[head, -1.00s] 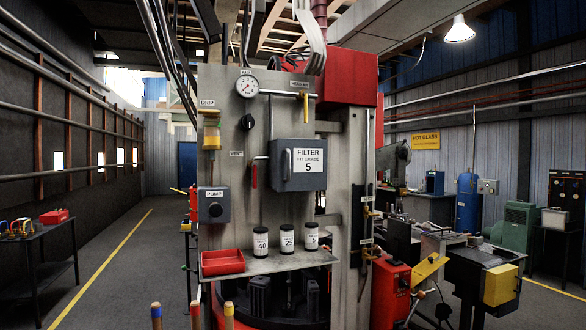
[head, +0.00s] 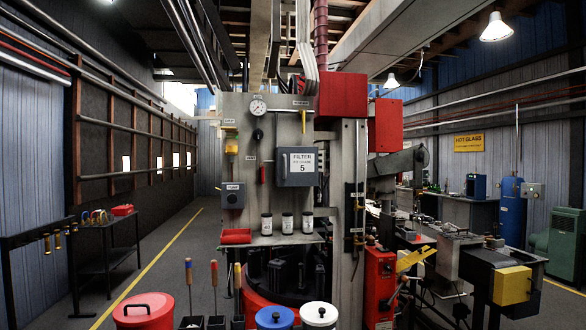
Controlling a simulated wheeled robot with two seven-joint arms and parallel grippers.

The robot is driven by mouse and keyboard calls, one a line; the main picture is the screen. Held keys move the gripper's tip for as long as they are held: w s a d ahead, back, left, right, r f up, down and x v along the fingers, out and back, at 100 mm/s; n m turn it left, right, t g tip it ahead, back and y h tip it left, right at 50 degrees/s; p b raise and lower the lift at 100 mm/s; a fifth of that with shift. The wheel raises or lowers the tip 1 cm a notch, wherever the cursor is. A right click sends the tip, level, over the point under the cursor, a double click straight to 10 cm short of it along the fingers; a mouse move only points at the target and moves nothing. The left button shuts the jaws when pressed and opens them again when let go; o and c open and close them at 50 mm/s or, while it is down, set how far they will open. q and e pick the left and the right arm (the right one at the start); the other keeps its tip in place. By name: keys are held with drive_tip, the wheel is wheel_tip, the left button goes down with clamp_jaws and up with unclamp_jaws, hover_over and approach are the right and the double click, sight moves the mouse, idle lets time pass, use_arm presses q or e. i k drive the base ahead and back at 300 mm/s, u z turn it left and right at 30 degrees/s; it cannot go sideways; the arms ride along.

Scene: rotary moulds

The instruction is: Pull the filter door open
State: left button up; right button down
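The grey filter box with its door (head: 298,181) is mounted on the upright metal panel (head: 235,110), near the middle of the head view. The door looks shut. A white label on it reads FILTER and 5. A slim upright handle (head: 284,165) runs along the door's left side. Neither of my grippers is in view.
A red-handled lever (head: 263,173) hangs left of the filter. In front stand a red bin (head: 144,312), upright tools, and blue (head: 274,318) and white (head: 319,314) lidded containers.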

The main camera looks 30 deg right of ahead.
sight(298, 166)
drive_tip(key=z, duration=1.2)
